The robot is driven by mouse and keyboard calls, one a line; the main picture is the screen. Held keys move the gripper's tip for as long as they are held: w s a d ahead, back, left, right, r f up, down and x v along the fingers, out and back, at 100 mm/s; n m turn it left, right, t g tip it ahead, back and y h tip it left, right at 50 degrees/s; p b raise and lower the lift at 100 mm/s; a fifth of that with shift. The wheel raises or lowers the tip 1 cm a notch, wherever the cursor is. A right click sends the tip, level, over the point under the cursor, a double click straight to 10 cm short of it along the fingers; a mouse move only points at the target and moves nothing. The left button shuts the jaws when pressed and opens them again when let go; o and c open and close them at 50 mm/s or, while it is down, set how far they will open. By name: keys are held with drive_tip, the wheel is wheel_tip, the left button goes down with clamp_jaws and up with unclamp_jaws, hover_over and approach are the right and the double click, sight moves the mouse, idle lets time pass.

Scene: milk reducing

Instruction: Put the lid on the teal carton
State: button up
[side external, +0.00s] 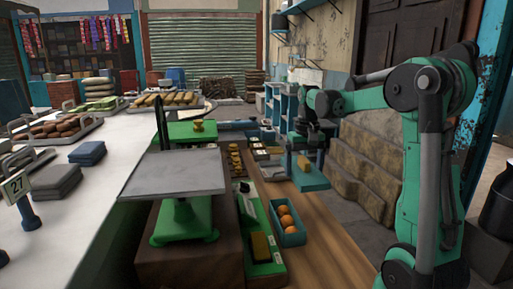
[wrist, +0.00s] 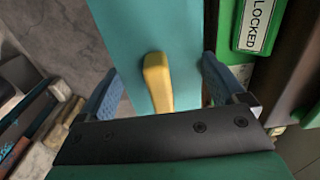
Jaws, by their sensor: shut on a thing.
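The teal carton (side external: 291,239) stands open on the wooden counter in the side view, with orange round things inside. The teal lid (side external: 315,182) has a yellow handle (side external: 304,163) and is behind the carton, apart from it. My gripper (side external: 304,148) is over the lid and shut on it. In the wrist view the lid (wrist: 125,25) runs up the middle and its yellow handle (wrist: 158,83) lies between my blue fingers (wrist: 160,88). The exact contact of the fingers is not clear. I cannot make out the carton in the wrist view.
A green scale with a grey plate (side external: 175,174) stands left of the carton. A green box with a "LOCKED" label (wrist: 255,25) is at the upper right of the wrist view. Bare wooden counter (side external: 325,255) lies right of the carton. A stone wall (side external: 365,165) stands at the right.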

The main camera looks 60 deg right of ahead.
sight(287, 217)
drive_tip(key=w+a+f, duration=0.1)
drive_tip(key=f, duration=0.1)
drive_tip(key=w+a+f, duration=0.1)
drive_tip(key=a+f, duration=0.1)
drive_tip(key=shift+w+a, duration=0.15)
drive_tip(key=shift+f, duration=2.85)
drive_tip(key=shift+f, duration=0.8)
drive_tip(key=o, duration=0.9)
drive_tip(key=shift+r, duration=3.5)
